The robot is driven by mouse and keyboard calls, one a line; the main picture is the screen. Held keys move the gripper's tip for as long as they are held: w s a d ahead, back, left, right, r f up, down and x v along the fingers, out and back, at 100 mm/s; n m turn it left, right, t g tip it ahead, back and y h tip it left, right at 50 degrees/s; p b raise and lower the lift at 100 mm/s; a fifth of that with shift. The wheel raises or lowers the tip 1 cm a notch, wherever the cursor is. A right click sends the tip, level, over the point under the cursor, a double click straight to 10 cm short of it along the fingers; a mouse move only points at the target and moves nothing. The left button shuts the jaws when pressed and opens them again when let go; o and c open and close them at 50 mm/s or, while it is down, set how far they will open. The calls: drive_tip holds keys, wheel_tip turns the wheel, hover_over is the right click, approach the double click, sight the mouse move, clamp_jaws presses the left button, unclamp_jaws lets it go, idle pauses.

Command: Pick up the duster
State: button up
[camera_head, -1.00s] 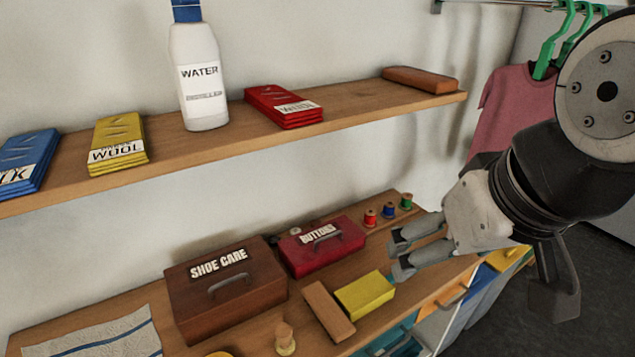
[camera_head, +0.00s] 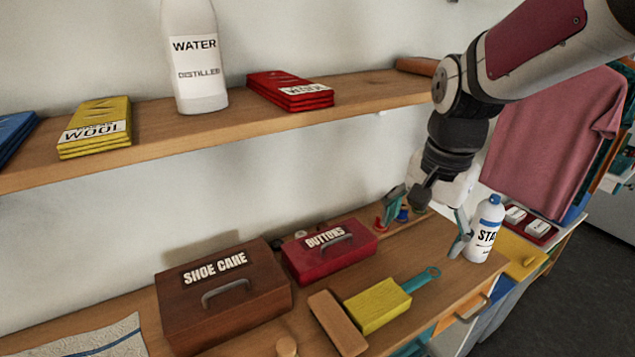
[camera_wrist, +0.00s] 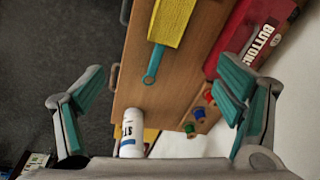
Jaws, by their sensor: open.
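The duster, a yellow block (camera_head: 378,308) with a teal looped handle (camera_head: 424,279), lies on the wooden counter, handle towards the right. My gripper (camera_head: 426,220) is open and empty, pointing down above the counter, beyond the handle and apart from it. In the wrist view the duster's yellow head (camera_wrist: 172,22) is at the top, cut off by the frame edge. Its handle (camera_wrist: 154,65) points down between my two spread fingers (camera_wrist: 160,78).
A brown wooden block (camera_head: 337,322) lies close beside the duster. A red BUTTONS box (camera_head: 330,252) and brown SHOE CARE box (camera_head: 222,295) stand behind. A white bottle (camera_head: 484,238) stands right of my gripper, near thread spools (camera_head: 402,214). A shelf (camera_head: 350,112) runs above.

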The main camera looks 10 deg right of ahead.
sight(400, 287)
drive_tip(key=w+f+m, duration=0.1)
drive_tip(key=f, duration=0.6)
drive_tip(key=w+d+f+m+g+b, duration=0.1)
drive_tip(key=w+f, duration=0.1)
drive_tip(key=f, duration=0.5)
drive_tip(key=w+f+m+b, duration=0.1)
drive_tip(key=f, duration=0.6)
drive_tip(key=shift+w+d+m, duration=0.3)
drive_tip(key=shift+w+d, duration=0.05)
drive_tip(key=shift+w, duration=0.05)
drive_tip(key=c, duration=1.4)
drive_tip(key=shift+o, duration=0.2)
wheel_tip(400, 287, up, 10)
drive_tip(key=shift+r, duration=0.1)
